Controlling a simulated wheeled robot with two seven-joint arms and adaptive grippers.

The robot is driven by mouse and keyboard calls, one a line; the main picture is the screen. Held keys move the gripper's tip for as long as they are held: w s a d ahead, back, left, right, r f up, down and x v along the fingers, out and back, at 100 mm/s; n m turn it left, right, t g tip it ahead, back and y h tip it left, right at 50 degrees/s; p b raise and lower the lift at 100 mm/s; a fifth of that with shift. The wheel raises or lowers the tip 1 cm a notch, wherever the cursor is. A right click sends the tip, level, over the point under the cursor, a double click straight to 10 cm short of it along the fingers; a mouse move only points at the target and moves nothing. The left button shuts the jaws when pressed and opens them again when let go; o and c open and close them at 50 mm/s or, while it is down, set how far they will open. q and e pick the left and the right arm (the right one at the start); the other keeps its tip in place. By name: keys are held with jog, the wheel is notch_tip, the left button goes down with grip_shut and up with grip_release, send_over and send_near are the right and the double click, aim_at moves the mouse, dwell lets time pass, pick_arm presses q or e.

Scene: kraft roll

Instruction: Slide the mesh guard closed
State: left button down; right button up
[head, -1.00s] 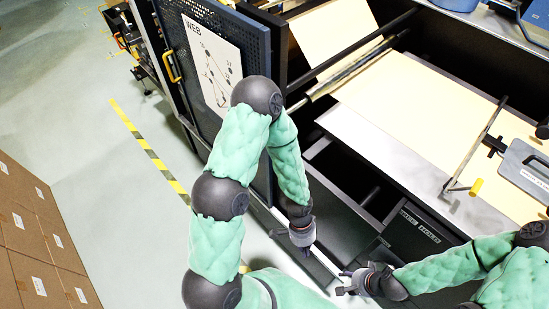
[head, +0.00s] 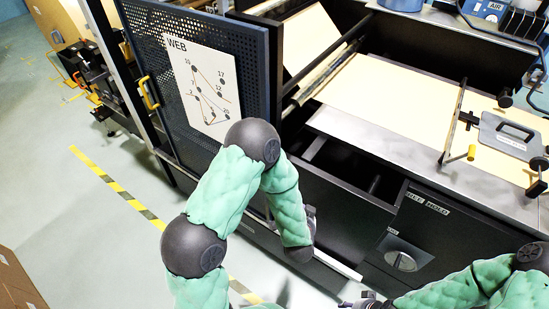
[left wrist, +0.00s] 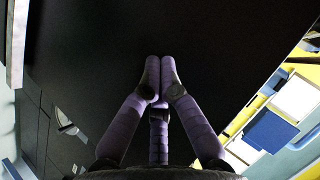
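The mesh guard (head: 264,70) is a blue perforated panel with a white WEB diagram (head: 203,80) and a yellow handle (head: 148,93) on its left edge. It stands at the left of the machine, and the bay to its right is exposed. My left arm crosses in front of its lower right part. My left gripper (head: 311,213) is low by the machine front, right of the guard and mostly hidden by my forearm. In the left wrist view its purple fingers (left wrist: 160,68) are together, with nothing visible between them. My right gripper (head: 366,301) is at the bottom edge, partly cut off.
Kraft paper web (head: 400,95) runs across the open bay. A grey plate with a handle (head: 512,138) and a yellow-tipped lever (head: 462,156) lie at the right. Striped floor tape (head: 115,185) runs left of the machine. Cartons (head: 17,283) stand at lower left.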

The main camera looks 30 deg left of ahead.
pick_arm(q)
jog(key=s+a+r+m+t+y, duration=0.1)
jog(key=a+r+m+t+y, duration=0.1)
jog(key=r+y, duration=0.35)
jog(key=s+a+r+m+t+y, duration=0.1)
jog(key=a+r+m+y, duration=0.15)
jog(key=r, duration=0.65)
jog(key=s+a+b+x, duration=0.1)
jog(key=b+x, duration=0.3)
jog(key=x, duration=0.8)
jog(key=shift+s+a+r, duration=0.2)
jog(key=shift+a+r, duration=0.1)
jog(key=shift+a, duration=0.5)
jog(key=w+a+b, duration=0.1)
jog(key=a+b, duration=0.1)
jog(key=a, duration=2.2)
jog(key=shift+w+a, duration=0.35)
jog(key=shift+w, duration=0.05)
